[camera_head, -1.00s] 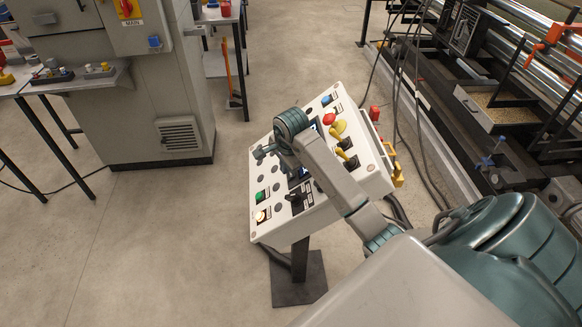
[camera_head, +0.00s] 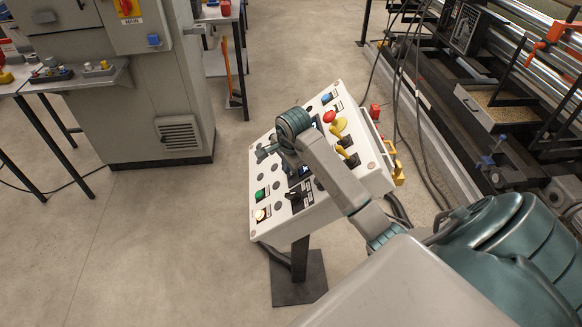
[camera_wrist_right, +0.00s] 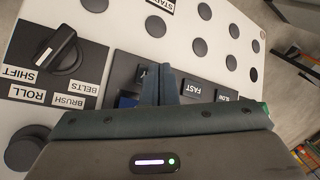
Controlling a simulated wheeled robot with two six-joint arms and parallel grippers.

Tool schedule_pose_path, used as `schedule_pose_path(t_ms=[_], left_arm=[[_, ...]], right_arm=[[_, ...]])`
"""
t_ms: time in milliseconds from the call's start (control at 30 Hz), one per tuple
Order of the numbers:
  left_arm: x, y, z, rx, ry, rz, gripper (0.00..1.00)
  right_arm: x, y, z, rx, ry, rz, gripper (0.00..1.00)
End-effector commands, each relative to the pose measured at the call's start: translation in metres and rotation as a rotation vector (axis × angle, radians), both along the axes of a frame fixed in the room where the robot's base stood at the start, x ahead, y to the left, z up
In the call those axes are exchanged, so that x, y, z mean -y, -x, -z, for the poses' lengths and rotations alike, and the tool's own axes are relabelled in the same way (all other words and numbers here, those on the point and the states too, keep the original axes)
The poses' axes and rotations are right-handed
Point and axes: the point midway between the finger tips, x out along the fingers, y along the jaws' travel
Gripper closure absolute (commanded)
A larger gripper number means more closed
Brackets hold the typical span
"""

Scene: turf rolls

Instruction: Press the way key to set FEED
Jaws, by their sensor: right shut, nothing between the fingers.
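The sloped white control panel (camera_head: 318,206) stands on a post in the head view. My right gripper (camera_head: 263,153) is over its face, shut and empty. In the right wrist view the shut fingertips (camera_wrist_right: 163,82) are at a dark key block. A key with a pale mark (camera_wrist_right: 141,75) shows just left of the fingertips, partly hidden. A key labelled FAST (camera_wrist_right: 191,88) is just right of them and a key labelled SLOW (camera_wrist_right: 227,96) is further right. I cannot read a FEED marking, nor tell whether the fingertips touch a key. My left gripper is not in view.
A black rotary switch (camera_wrist_right: 58,52) with labels SHIFT, ROLL, BELTS and BRUSH is on the left in the wrist view. A grey cabinet (camera_head: 130,100) stands at the left.

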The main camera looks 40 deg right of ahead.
Motion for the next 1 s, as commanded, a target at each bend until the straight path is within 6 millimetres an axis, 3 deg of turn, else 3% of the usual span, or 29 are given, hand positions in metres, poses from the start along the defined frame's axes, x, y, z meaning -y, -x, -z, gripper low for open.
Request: schedule_pose_path(t_ms=[1000], left_arm=[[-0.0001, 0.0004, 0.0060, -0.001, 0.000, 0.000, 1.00]], right_arm=[[0.0042, 0.0026, 0.0057, 0.000, 0.000, 0.000, 1.00]])
